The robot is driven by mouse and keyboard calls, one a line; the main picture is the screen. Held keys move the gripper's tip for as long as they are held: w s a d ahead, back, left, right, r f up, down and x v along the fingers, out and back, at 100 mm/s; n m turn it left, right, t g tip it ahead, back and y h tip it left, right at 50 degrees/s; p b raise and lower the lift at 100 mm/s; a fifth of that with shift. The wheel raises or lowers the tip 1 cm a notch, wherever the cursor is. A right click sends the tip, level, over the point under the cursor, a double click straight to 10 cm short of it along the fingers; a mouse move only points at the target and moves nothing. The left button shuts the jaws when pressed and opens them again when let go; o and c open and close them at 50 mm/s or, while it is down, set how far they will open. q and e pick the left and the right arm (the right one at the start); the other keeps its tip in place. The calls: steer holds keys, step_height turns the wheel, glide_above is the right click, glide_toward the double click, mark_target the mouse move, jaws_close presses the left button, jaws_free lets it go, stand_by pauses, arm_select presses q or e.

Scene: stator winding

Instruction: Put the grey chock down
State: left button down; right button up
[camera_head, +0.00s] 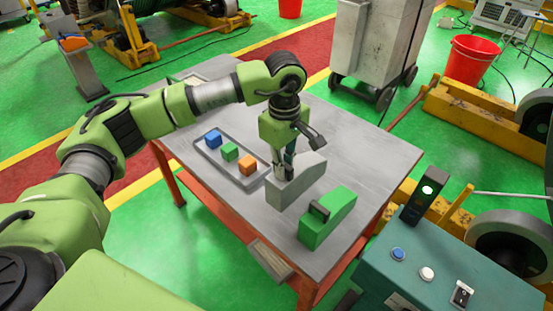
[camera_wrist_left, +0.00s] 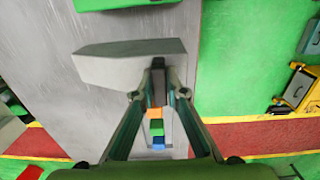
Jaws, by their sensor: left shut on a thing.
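The grey chock (camera_head: 303,184) is a wedge-shaped block at the middle of the grey table (camera_head: 365,150). My left gripper (camera_head: 283,172) points down and is shut on the tall end of the grey chock. In the left wrist view the chock (camera_wrist_left: 125,66) sits across the fingertips (camera_wrist_left: 158,92), with its narrow end to the left. I cannot tell whether its underside touches the table or hangs just above it. A green chock (camera_head: 327,218) with a dark handle stands on the table beside it, nearer the front. My right gripper is not in view.
A grey tray (camera_head: 213,165) with a blue, a green and an orange cube lies left of the gripper. The table's right and back parts are clear. A teal control box (camera_head: 450,270) stands at the front right, and a grey cabinet (camera_head: 375,40) stands behind the table.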

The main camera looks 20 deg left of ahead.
mark_target(284, 181)
arm_select(q)
steer(key=shift+s+f, duration=0.1)
steer(key=shift+f, duration=0.75)
step_height(284, 181, down, 4)
steer(key=shift+r+p, duration=0.15)
steer(key=shift+p, duration=0.85)
steer(key=shift+f, duration=0.2)
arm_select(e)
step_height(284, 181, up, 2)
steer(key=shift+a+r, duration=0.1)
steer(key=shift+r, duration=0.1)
arm_select(q)
steer(key=shift+f, duration=0.1)
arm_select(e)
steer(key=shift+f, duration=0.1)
arm_select(q)
steer(key=c, duration=2)
jaws_free()
steer(key=shift+c, duration=0.2)
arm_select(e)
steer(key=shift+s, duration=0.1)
